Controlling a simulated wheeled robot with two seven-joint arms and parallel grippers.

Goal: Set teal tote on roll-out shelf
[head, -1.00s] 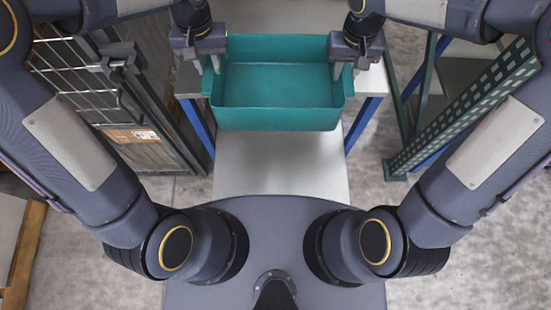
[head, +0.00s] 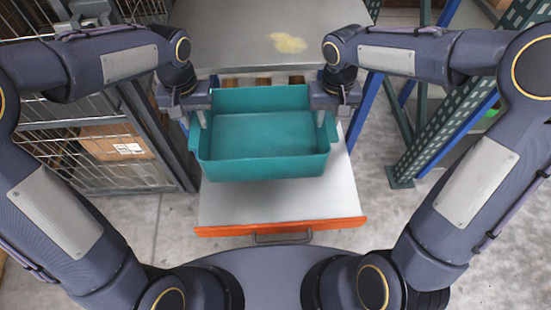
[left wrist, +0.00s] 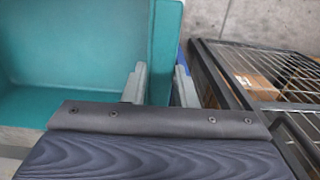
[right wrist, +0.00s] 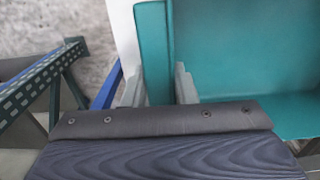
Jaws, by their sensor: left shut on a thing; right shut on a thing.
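The teal tote (head: 262,165) is an empty open box, held level between my two grippers in the head view. The roll-out shelf (head: 225,211) is a pale grey sheet with an orange front edge and a handle, pulled out below the tote. My left gripper (head: 203,119) is shut on the tote's left wall, which also shows in the left wrist view (left wrist: 165,45). My right gripper (head: 320,118) is shut on its right wall, seen in the right wrist view (right wrist: 153,45). I cannot tell whether the tote's base touches the shelf.
A grey upper shelf (head: 235,45) with a yellowish patch lies behind the tote. A wire cage (head: 60,140) with a cardboard box (head: 118,141) stands at left. A green perforated rack post (head: 440,120) and a blue upright (head: 366,108) stand at right.

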